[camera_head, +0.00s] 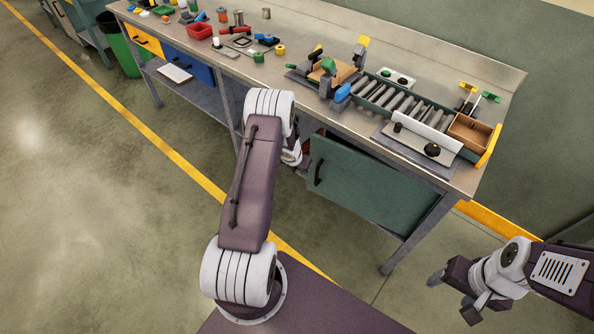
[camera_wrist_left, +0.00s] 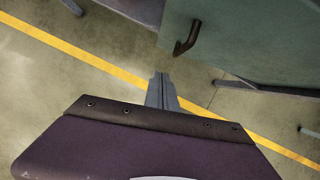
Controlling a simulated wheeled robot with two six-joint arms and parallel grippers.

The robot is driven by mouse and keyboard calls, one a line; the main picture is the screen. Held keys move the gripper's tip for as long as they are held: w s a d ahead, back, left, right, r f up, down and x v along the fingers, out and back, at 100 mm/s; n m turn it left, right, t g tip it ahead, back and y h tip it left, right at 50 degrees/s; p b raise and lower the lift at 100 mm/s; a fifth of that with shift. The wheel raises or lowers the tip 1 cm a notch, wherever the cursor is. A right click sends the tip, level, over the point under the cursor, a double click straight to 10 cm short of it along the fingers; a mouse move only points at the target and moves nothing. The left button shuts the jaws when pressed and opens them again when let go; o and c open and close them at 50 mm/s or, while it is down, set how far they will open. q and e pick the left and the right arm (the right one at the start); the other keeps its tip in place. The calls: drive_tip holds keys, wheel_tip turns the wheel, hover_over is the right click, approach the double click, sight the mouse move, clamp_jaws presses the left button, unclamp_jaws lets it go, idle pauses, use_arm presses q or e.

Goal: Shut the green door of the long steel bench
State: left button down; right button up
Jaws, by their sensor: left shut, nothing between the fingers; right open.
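The green door (camera_head: 368,187) hangs under the right part of the long steel bench (camera_head: 335,118), with a dark handle (camera_head: 318,173) near its left edge. A gap with something reddish shows beside that edge, so the door looks ajar; how far is unclear. My left gripper (camera_head: 301,171) is by the door's left edge, partly hidden behind its own wrist. In the left wrist view its fingers (camera_wrist_left: 161,78) are shut and empty, below and left of the door handle (camera_wrist_left: 187,38), apart from it in the picture. My right gripper (camera_head: 455,297) is open and empty, well right of the door.
The bench top holds a roller track (camera_head: 400,102), a red bin (camera_head: 198,31) and small parts. Yellow (camera_head: 145,40) and blue (camera_head: 187,64) drawers are at the left, with a lower shelf below. A bench leg (camera_head: 415,238) stands by the door's right end. The floor at left is clear.

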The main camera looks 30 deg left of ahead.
use_arm(q)
drive_tip(key=w+p+v, duration=0.1)
drive_tip(key=p+v, duration=0.1)
drive_tip(key=v, duration=0.5)
drive_tip(key=d+n+t+h+b, duration=0.3)
drive_tip(key=d+n+h+b, duration=0.2)
drive_tip(key=d+n+b, duration=0.4)
drive_tip(key=s+a+f+n+t+y+b, duration=0.2)
drive_tip(key=a+f+n+t+y+b, duration=0.3)
drive_tip(key=b, duration=2.2)
drive_tip(key=a+f+n+t, duration=0.2)
drive_tip(key=a+n, duration=0.1)
use_arm(e)
wheel_tip(320, 180, down, 34)
drive_tip(key=w, duration=0.1)
drive_tip(key=shift+w+d+f, duration=0.25)
drive_tip(key=shift+w+d, duration=0.05)
drive_tip(key=shift+w, duration=0.1)
